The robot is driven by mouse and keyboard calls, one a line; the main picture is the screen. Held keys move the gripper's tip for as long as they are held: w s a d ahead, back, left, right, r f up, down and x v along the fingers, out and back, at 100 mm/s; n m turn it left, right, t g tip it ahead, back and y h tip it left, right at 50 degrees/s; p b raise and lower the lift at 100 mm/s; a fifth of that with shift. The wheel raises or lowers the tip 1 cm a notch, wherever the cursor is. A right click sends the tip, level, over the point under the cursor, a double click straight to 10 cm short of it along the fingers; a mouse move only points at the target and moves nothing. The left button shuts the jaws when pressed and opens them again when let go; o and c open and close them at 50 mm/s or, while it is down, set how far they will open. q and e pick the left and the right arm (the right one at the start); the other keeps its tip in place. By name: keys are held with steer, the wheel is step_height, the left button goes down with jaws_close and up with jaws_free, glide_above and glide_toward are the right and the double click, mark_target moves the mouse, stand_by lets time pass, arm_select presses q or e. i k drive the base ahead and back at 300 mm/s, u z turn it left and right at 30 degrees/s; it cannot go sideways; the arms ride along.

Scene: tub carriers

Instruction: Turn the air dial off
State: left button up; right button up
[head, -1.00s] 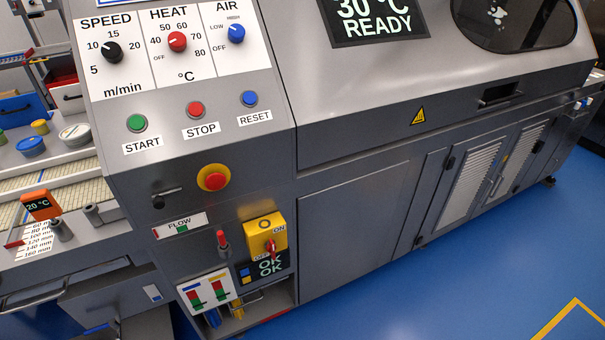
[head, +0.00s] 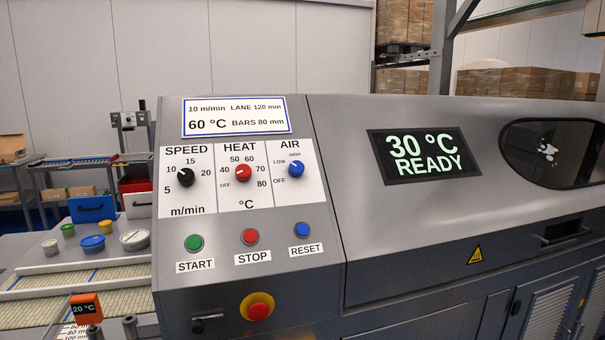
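The air dial (head: 296,170) is a blue knob at the right of the white dial panel in the head view. Its labels are OFF at lower left, LOW at left and HIGH at top. Its small white mark points to the upper left, on the LOW side and away from OFF; the exact setting is too small to tell. Neither of my grippers is in view, and nothing touches the dial.
The black speed dial (head: 186,177) and red heat dial (head: 243,173) sit left of it. Below are the green start (head: 194,243), red stop (head: 250,237) and blue reset (head: 302,230) buttons, then a red emergency knob (head: 257,306). A screen (head: 424,155) reads 30 °C READY.

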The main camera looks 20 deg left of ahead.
mark_target(296, 168)
steer(key=k, duration=0.4)
steer(key=u, duration=0.95)
steer(key=i, duration=0.8)
steer(key=z, duration=0.65)
